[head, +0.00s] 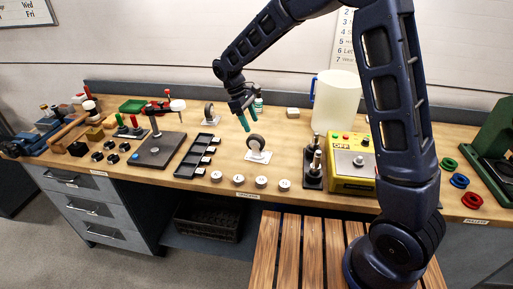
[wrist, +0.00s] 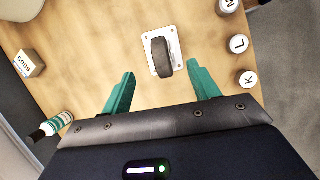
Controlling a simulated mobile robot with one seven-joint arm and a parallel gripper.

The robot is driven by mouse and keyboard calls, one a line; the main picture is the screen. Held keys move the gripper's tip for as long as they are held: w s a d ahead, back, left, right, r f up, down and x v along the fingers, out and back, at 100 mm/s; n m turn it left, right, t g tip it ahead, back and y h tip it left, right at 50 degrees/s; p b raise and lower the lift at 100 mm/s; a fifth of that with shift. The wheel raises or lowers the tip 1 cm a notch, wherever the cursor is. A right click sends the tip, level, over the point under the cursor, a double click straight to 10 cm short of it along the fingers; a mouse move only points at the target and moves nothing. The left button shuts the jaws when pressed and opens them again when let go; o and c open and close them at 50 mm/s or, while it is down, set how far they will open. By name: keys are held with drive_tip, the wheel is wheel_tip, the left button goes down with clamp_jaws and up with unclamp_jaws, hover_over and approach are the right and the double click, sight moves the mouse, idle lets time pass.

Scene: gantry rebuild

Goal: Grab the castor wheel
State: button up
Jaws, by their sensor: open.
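A castor wheel (head: 255,144) with a dark wheel on a white base plate stands on the bench, right of the black tray. It also shows in the wrist view, where the castor wheel (wrist: 162,55) lies ahead of my fingers, its white plate flat on the wood. My gripper (head: 244,118) hangs above and just behind it in the head view, teal fingers pointing down. In the wrist view my gripper (wrist: 160,72) is open and empty, fingers spread either side of the castor's line, apart from it. A second castor wheel (head: 208,112) stands farther back to the left.
White lettered discs (head: 238,179) line the front edge. A bottle (wrist: 52,125) and a small box (wrist: 28,64) stand to the other side. A black slotted tray (head: 187,160) lies left, a yellow control box (head: 352,179) and a translucent jug (head: 335,103) right. Bare wood surrounds the near castor.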

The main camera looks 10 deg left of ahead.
sight(258, 144)
drive_tip(key=shift+s+a+f, duration=0.15)
drive_tip(key=shift+a+f, duration=0.2)
drive_tip(key=shift+a, duration=0.1)
drive_tip(key=shift+f, duration=0.25)
drive_tip(key=x, duration=1)
drive_tip(key=shift+d+f, duration=0.15)
drive_tip(key=shift+d, duration=0.15)
drive_tip(key=shift+c, duration=0.4)
drive_tip(key=c, duration=1.2)
